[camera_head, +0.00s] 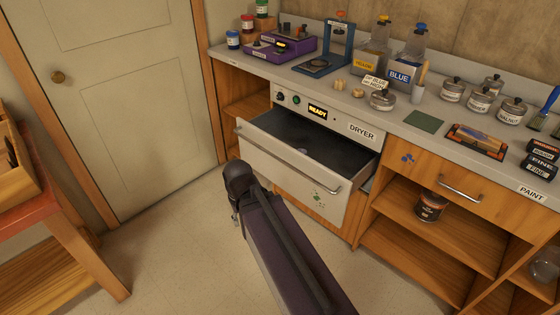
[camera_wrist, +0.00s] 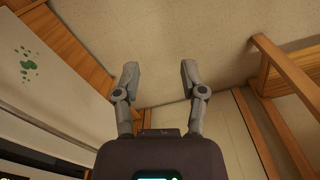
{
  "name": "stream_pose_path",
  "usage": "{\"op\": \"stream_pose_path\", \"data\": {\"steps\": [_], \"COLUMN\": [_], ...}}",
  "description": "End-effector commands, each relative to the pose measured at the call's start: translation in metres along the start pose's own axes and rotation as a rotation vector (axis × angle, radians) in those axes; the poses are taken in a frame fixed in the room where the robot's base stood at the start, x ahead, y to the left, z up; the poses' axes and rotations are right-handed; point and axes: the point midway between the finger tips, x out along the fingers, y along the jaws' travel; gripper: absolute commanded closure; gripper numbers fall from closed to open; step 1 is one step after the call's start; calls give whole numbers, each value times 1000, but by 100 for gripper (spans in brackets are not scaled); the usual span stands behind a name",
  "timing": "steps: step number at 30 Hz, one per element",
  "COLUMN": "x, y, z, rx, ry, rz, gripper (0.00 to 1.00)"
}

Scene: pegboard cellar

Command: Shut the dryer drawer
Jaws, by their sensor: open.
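The dryer drawer (camera_head: 290,172) is pulled out from the dryer, with a pale front, a long bar handle and a dark inside. The dryer panel (camera_head: 308,108) above it has a lit display and a DRYER label (camera_head: 361,132). My arm reaches up from the bottom of the head view and ends just in front of the drawer's left part; my gripper's fingers are hidden there. In the wrist view my gripper (camera_wrist: 158,75) is open and empty, its fingers apart over the floor. The drawer front (camera_wrist: 45,85) with green spots shows at the left of that view.
A counter (camera_head: 425,105) with jars, bottles and devices runs above the drawer. Open wooden shelves (camera_head: 430,235) stand right of it. A red-topped bench (camera_head: 40,205) is at the left, a closed door (camera_head: 125,90) behind. The floor between (camera_head: 165,245) is clear.

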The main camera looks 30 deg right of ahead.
Motion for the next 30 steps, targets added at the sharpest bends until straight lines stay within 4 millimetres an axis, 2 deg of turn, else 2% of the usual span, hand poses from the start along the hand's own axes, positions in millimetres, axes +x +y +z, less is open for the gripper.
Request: {"op": "stream_pose_path", "data": {"steps": [5, 11, 21, 30], "x": [4, 20, 49, 48], "y": [3, 20, 72, 106], "z": [-4, -19, -76, -134], "rx": [-3, -10, -78, -170], "ry": [4, 23, 96, 170], "rz": [20, 128, 529, 932], "gripper": [46, 46, 46, 46]}}
